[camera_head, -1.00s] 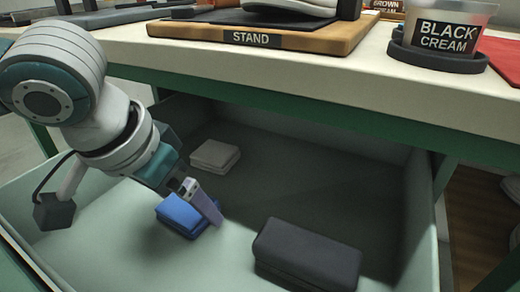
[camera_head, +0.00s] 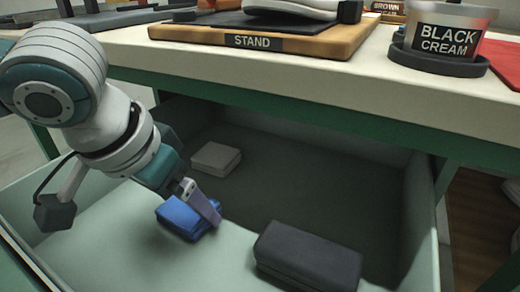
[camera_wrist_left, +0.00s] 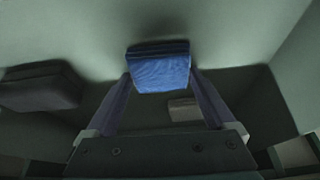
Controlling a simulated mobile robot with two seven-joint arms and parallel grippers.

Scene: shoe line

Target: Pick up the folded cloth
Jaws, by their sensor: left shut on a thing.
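The folded blue cloth (camera_head: 178,218) is in the open drawer, towards the left. My left gripper (camera_head: 208,214) reaches down over it from the left. In the left wrist view the blue cloth (camera_wrist_left: 158,70) sits between the fingertips of the left gripper (camera_wrist_left: 158,82), with a finger against each side. The gripper is shut on the cloth. Whether the cloth is clear of the drawer floor cannot be told. My right gripper is not in view.
In the drawer (camera_head: 130,215), a dark case-like block (camera_head: 310,258) lies at the front right and a small grey folded piece (camera_head: 215,158) at the back. The worktop above holds a wooden stand (camera_head: 270,42) and a black cream jar (camera_head: 442,38).

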